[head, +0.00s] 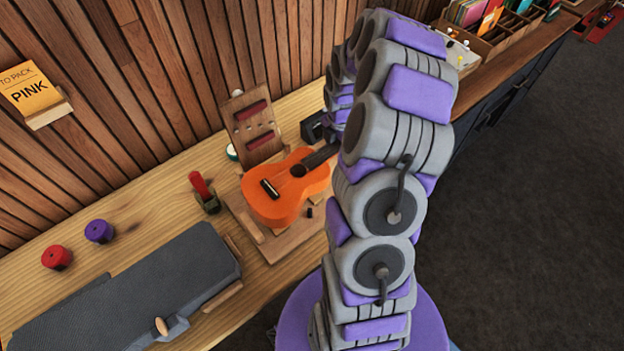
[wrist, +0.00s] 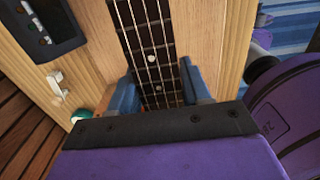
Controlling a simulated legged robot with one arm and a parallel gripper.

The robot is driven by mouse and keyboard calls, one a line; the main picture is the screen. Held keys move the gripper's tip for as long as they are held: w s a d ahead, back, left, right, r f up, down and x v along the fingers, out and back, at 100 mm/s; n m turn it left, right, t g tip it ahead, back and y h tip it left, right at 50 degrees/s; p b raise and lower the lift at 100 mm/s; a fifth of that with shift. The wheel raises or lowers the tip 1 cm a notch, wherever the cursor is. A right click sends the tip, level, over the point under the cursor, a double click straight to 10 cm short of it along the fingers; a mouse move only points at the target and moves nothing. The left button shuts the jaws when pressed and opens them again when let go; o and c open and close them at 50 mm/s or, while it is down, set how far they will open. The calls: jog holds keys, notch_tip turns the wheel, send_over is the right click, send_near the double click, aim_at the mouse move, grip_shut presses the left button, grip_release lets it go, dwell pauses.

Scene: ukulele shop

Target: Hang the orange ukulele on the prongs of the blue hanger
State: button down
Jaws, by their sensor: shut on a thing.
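The orange ukulele (head: 281,195) lies face up on a light wooden stand (head: 275,243) on the counter, its neck pointing up and right in the head view. In the wrist view, my gripper (wrist: 160,88) has its two blue-grey fingers on either side of the dark fretboard (wrist: 147,45) and is shut on the neck. In the head view my arm hides the gripper and the far end of the neck. I cannot make out the blue hanger in either view.
An upright wooden board with red pads (head: 253,125) stands behind the ukulele.

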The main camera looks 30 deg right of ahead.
jog(key=shift+r, duration=0.25)
jog(key=shift+r+p, duration=1.4)
jog(key=shift+r, duration=1.05)
